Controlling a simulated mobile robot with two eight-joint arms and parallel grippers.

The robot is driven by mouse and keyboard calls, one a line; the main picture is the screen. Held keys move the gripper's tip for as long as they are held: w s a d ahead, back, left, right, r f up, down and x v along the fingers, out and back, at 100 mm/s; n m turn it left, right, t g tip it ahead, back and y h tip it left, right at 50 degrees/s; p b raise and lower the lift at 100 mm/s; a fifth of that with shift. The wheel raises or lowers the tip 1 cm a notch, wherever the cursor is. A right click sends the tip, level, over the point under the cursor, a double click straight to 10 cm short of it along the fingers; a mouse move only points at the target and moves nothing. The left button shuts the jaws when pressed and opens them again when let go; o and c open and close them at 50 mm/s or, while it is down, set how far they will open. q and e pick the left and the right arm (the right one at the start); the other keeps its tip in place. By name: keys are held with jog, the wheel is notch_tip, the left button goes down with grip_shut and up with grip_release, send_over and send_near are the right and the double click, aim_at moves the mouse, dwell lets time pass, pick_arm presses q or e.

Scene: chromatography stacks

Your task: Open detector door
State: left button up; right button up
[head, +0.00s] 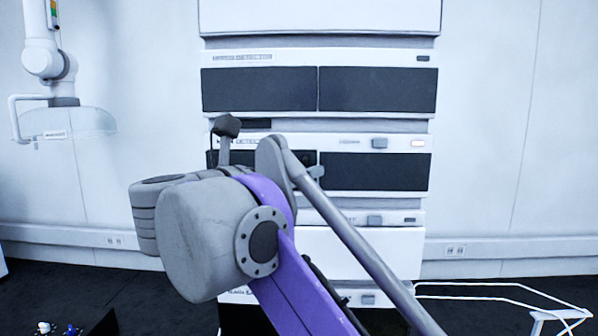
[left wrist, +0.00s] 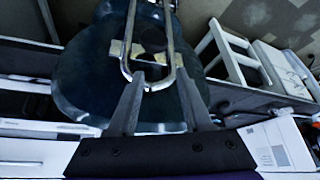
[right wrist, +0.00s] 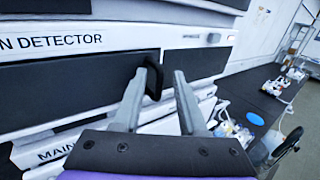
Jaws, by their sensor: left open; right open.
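The main detector is a white module with dark door panels, in the middle of the stack in the head view; its lettered strip (right wrist: 60,42) fills the left of the right wrist view. Its left dark door panel (right wrist: 70,85) looks closed. A black upright handle (right wrist: 153,75) stands at the panel's right end. My right gripper (right wrist: 160,75) is open, with its fingertips at the handle and the left finger close beside it. I cannot tell whether they touch. In the head view my right arm hides much of the door. My left gripper (left wrist: 160,76) is open and holds nothing clear.
Another module with two dark panels (head: 260,90) sits above the detector, and white modules (head: 390,250) sit below. A bent metal rail (left wrist: 170,50) over a dark rounded form lies by my left fingertips. A dark bench (right wrist: 265,90) with small items is at the right.

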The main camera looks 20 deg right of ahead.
grip_shut()
dwell(1.3)
